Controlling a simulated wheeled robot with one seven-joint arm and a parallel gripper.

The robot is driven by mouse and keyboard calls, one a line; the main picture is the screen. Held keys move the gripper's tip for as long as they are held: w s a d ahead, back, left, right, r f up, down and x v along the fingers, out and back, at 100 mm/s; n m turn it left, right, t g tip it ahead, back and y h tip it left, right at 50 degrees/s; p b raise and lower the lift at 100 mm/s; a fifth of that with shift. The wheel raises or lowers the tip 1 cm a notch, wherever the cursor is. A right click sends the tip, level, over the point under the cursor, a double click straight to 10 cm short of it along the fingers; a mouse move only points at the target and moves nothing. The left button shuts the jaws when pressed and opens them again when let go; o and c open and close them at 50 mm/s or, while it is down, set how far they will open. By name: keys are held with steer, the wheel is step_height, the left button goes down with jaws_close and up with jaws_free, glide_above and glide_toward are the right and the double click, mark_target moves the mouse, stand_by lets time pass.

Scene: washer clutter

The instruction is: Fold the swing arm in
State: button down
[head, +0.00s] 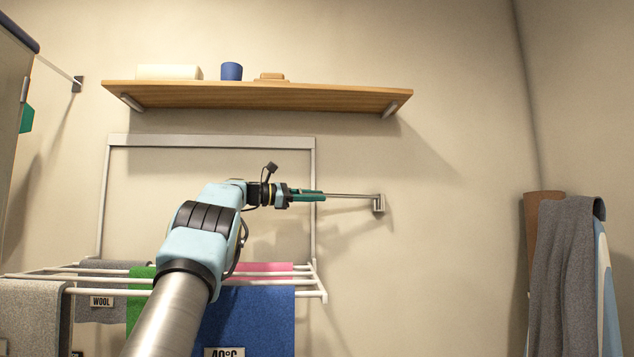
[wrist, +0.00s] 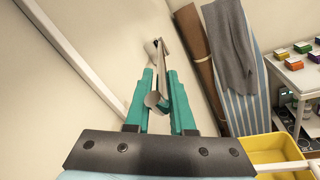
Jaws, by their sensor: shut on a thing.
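The swing arm (head: 350,196) is a thin metal rod that sticks out from a small wall bracket (head: 379,204) right of the drying rack. In the head view it runs left from the bracket, roughly level, into my gripper (head: 316,196). My gripper's green fingers are shut on the rod near its free end. In the wrist view the rod's round end (wrist: 152,100) shows between the fingers of my gripper (wrist: 160,75), and the rod runs away toward the wall. The fingers hide part of the rod.
A wooden shelf (head: 250,95) hangs above my arm. A wall drying rack (head: 312,200) with hung cloths, among them a blue towel (head: 245,320), lies behind and below it. A grey cloth (head: 565,260) hangs at the right. The wall right of the bracket is bare.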

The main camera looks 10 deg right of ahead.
steer(key=shift+w+r+m+g+p, duration=0.4)
steer(key=shift+r+g+p, duration=0.05)
steer(key=shift+g+p, duration=0.15)
steer(key=c, duration=1.1)
jaws_free()
steer(key=shift+d, duration=0.1)
steer(key=shift+o, duration=1.3)
steer(key=shift+w+f, duration=0.1)
steer(key=shift+f, duration=0.15)
steer(key=shift+a, duration=0.2)
steer(key=a+b, duration=0.1)
steer(key=a, duration=1)
steer(key=shift+a, duration=0.4)
